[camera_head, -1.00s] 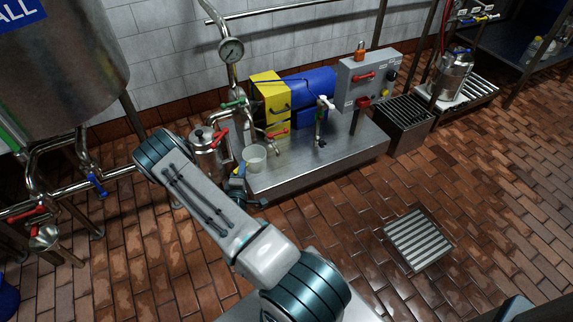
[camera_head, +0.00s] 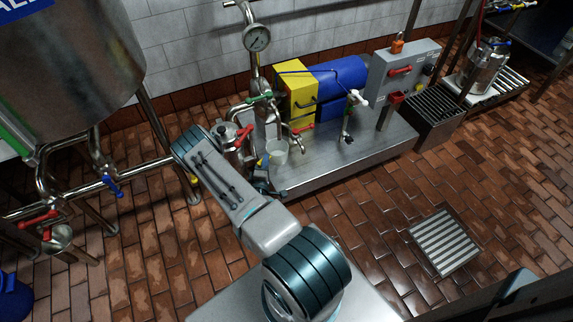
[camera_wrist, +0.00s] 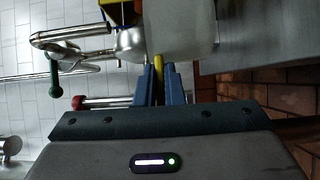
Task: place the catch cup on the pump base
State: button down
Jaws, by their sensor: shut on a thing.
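The catch cup (camera_head: 277,152) is a whitish, translucent cup at the left end of the pump base. It also shows at the top of the wrist view (camera_wrist: 180,30). The pump base (camera_head: 360,160) is a low, brushed steel platform. My gripper (camera_head: 264,166) is at the base's left end, partly hidden by my arm. In the wrist view its blue fingers (camera_wrist: 158,85) are shut on a thin yellow strip beside the cup, apparently its handle. I cannot tell whether the cup's bottom touches the base.
Pipes with a gauge (camera_head: 257,38) and a red-handled valve (camera_head: 302,128) stand close to the cup. A yellow box (camera_head: 296,92), blue motor (camera_head: 342,76), upright tap (camera_head: 350,112) and grey control box (camera_head: 402,72) occupy the base. Its front middle is bare.

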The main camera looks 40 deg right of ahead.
aim_at(270, 162)
jog(key=f, duration=0.1)
jog(key=f+b, duration=0.1)
jog(key=f, duration=0.2)
jog(key=shift+s+d+f, duration=0.25)
jog(key=shift+d+f, duration=0.1)
jog(key=shift+d, duration=0.05)
jog(key=shift+a+f+b, duration=0.1)
jog(key=shift+f+b, duration=0.65)
jog(key=shift+f, duration=0.85)
jog(key=shift+f, duration=0.15)
jog(key=c, duration=1.5)
grip_release()
jog(key=shift+c, duration=0.2)
